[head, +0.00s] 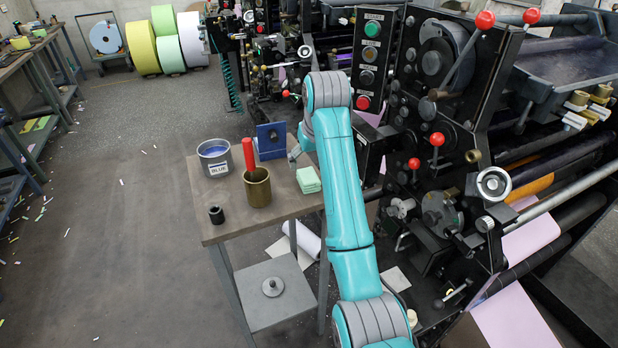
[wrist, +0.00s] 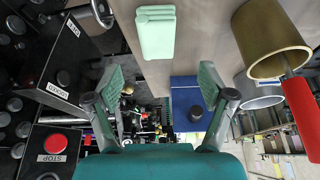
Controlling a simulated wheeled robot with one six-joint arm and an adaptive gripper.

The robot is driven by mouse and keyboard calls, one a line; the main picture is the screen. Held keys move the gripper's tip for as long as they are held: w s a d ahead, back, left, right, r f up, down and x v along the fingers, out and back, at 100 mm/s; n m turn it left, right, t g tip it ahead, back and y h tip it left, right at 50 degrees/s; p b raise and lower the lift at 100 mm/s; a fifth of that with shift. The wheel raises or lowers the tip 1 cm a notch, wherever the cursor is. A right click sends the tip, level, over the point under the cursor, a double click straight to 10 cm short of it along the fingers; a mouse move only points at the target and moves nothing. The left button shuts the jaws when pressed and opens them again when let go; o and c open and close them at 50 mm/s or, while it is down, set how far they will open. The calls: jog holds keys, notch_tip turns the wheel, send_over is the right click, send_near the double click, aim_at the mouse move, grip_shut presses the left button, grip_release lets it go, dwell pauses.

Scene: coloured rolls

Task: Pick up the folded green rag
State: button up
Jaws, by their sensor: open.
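The folded green rag (head: 308,181) is a small pale green stack lying flat on the right part of the small table (head: 222,219). In the wrist view the rag (wrist: 156,33) is near the top edge, beyond my fingertips and apart from them. My gripper (wrist: 160,78) is open, with its two fingers spread wide and nothing between them. In the head view my gripper (head: 296,153) shows only in part beside my arm, just behind the rag and close to the blue stand (head: 271,141).
Open floor lies left.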

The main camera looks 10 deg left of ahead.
aim_at(308, 175)
jog(key=shift+x, duration=4.2)
jog(key=shift+w+d, duration=0.1)
jog(key=shift+d, duration=0.05)
jog(key=c, duration=1.2)
jog(key=shift+c, duration=0.2)
jog(key=shift+r, duration=0.15)
notch_tip(308, 175, up, 10)
jog(key=shift+f, duration=0.1)
